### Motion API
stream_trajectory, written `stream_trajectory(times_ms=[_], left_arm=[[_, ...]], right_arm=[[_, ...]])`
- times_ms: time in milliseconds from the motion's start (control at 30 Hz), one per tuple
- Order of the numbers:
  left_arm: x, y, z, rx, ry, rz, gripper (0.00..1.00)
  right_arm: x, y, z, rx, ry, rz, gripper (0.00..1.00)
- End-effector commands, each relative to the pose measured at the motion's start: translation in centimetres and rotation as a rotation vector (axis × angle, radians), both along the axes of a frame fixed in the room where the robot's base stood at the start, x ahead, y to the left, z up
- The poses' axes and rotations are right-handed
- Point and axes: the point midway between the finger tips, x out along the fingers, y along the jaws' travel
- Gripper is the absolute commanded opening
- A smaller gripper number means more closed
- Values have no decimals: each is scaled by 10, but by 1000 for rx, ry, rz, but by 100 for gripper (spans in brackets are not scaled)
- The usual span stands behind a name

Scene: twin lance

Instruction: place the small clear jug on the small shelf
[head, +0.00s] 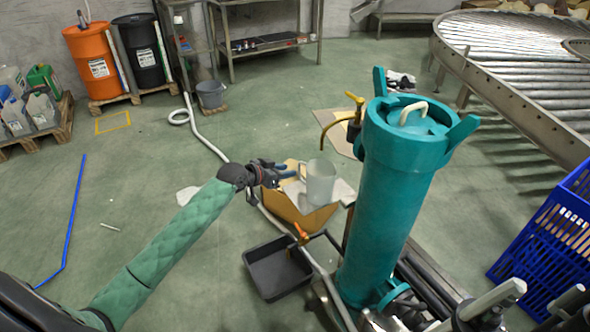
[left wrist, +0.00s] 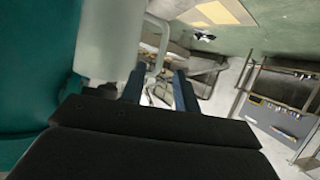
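The small clear jug (head: 321,184), a frosted see-through vessel with a side handle, is near the middle of the head view, in front of the cardboard box. What bears it is unclear. My left gripper (head: 289,171) is at its left, on the handle side. In the left wrist view, the jug (left wrist: 108,40) is at upper left, and its handle (left wrist: 160,42) shows in the gap between the two blue fingers (left wrist: 158,90). The fingers are apart. Contact with the handle cannot be told. A metal shelf (head: 270,45) stands at the back. My right gripper is not in view.
A tall teal cylinder (head: 391,205) stands close right of the jug. A cardboard box (head: 290,211) and black tray (head: 277,268) are below. A blue crate (head: 552,235) and roller conveyor (head: 515,62) are at right. A grey bucket (head: 211,95) is by the shelves. Open floor lies left.

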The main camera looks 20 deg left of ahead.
Motion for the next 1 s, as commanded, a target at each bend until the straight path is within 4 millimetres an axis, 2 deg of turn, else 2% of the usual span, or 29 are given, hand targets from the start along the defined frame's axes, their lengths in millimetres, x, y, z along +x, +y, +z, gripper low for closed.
stream_trajectory(times_ms=[200,500,600,667,767,800,867,1000], left_arm=[[-23,12,10,0,1,0,31],[-29,15,14,-1,0,0,31],[-33,12,3,-3,10,4,31],[-39,6,-16,-5,28,10,31],[-58,-11,-66,-10,73,30,31],[-69,-20,-91,-10,98,39,31],[-90,-37,-130,-11,136,53,31],[-148,-79,-216,-6,224,85,31]], right_arm=[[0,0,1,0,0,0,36],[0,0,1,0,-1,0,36],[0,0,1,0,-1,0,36],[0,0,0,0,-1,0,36],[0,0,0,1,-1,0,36],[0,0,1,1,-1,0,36],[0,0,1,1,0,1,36],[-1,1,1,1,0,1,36]])
